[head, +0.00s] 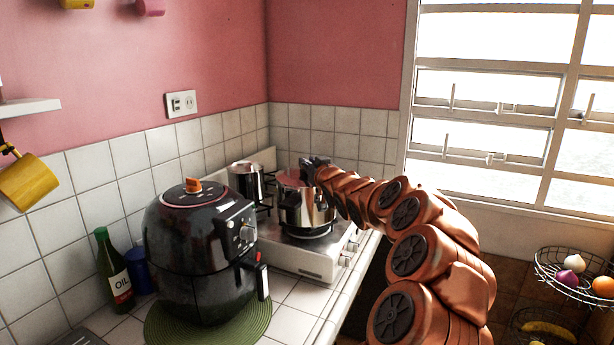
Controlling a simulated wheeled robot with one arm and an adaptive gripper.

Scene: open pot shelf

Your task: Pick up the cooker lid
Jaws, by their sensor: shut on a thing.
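The silver cooker (298,212) stands on the stove, with a dark handle on its side. The cooker lid (289,179) looks reddish on top and is at the cooker's mouth. My gripper (309,168) is at the lid's upper right side and is shut on it. The fingertips are small and dark here, and the exact grip point is hard to make out. My arm hides part of the lid's and cooker's right side. I cannot tell whether the lid is seated or slightly raised.
A second silver pot (247,182) stands behind left on the white stove (300,258). A black air fryer (200,250) sits on a green mat (258,325) at the front left. An oil bottle (116,275) stands by the tiled wall. A wire basket (560,285) is at the right.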

